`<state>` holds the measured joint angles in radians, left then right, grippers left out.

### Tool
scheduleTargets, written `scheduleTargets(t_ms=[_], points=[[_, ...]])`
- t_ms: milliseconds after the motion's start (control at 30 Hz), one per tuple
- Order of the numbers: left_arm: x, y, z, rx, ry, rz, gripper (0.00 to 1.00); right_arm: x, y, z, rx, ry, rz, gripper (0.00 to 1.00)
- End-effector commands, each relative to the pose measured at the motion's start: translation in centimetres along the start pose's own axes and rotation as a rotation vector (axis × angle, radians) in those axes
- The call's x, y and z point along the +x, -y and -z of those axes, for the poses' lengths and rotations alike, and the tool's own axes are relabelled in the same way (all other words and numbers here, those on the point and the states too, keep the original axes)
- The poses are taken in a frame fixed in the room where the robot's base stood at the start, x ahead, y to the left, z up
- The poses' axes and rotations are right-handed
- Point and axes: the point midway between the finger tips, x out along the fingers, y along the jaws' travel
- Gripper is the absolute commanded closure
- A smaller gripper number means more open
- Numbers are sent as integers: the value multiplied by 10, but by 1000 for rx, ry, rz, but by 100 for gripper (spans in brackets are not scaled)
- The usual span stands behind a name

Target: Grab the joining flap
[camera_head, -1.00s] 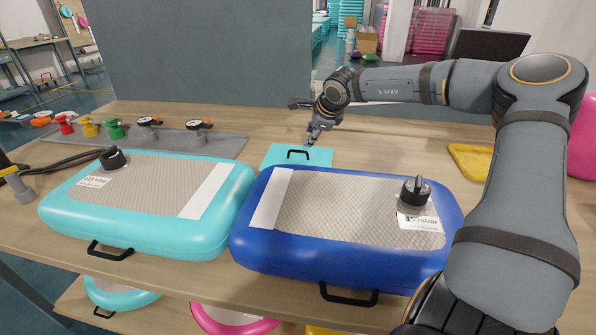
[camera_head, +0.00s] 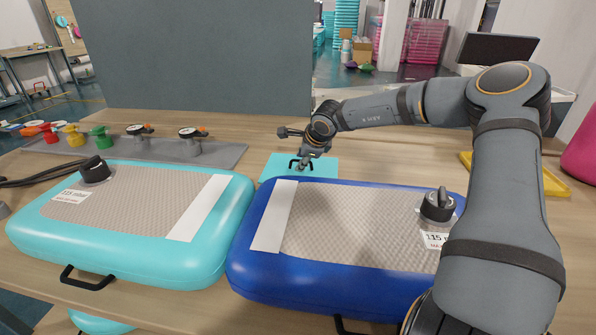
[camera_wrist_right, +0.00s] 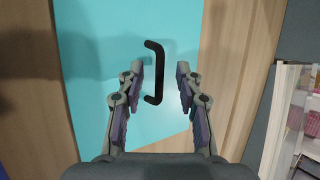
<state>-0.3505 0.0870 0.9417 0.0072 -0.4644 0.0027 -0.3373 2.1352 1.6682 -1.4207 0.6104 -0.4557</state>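The joining flap (camera_head: 320,168) is a flat light-blue sheet with a black handle, lying on the table behind the two inflatable tracks. It fills much of the right wrist view (camera_wrist_right: 110,60), where its black handle (camera_wrist_right: 157,72) stands between the fingers. My right gripper (camera_head: 301,166) is over the flap at the handle. In the right wrist view the right gripper (camera_wrist_right: 161,85) is open, with its two fingers apart on either side of the handle. I cannot tell whether the fingers touch the flap. My left gripper is not in view.
A turquoise track (camera_head: 125,262) and a blue track (camera_head: 300,287) lie side by side in front of the flap. A grey mat (camera_head: 225,155) with several valves and gauges is at the left. A yellow tray (camera_head: 553,183) is at the right. A grey panel (camera_head: 190,60) stands behind the table.

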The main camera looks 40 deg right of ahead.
Motion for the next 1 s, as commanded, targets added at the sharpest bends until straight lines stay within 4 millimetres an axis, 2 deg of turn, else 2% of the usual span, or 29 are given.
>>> scheduleTargets(t_ms=[267,533,900,1000], points=[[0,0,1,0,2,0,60,3,-2,0,0,1,0,64],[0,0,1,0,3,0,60,3,-2,0,0,1,-1,100],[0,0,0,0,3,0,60,3,-2,0,0,1,-1,100],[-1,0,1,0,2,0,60,-3,2,-2,0,1,1,100]])
